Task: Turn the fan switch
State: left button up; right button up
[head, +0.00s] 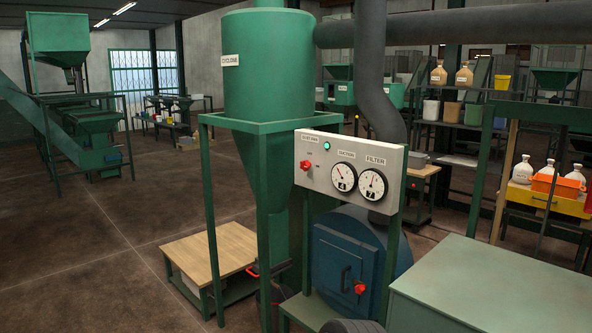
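A light grey control panel (350,172) stands upright on green posts in front of the green cyclone. A red rotary switch (305,166) sits at the panel's left, with small marks around it too small to read surely. A small label (310,138) above it is hard to read. A green lamp (326,146) looks lit. Two round gauges, suction (344,177) and filter (372,185), are to the right of the switch. Neither of my grippers is in view, and nothing touches the switch.
A blue round housing (335,262) with a door and a red knob (360,289) is below the panel. A green-grey cabinet (500,285) stands at the front right. A wooden-topped table (211,249) stands at the left. Open floor lies further left.

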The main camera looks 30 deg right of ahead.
aim_at(305, 165)
jog(key=i+j+z, duration=0.1)
jog(key=i+z, duration=0.2)
jog(key=z, duration=0.15)
jog(key=i+j+z, duration=0.15)
jog(key=z, duration=0.3)
jog(key=i+j+z, duration=0.3)
jog(key=z, duration=0.15)
jog(key=i+j+z, duration=0.25)
jog(key=z, duration=0.2)
jog(key=i+j+z, duration=0.1)
jog(key=j+z, duration=1.25)
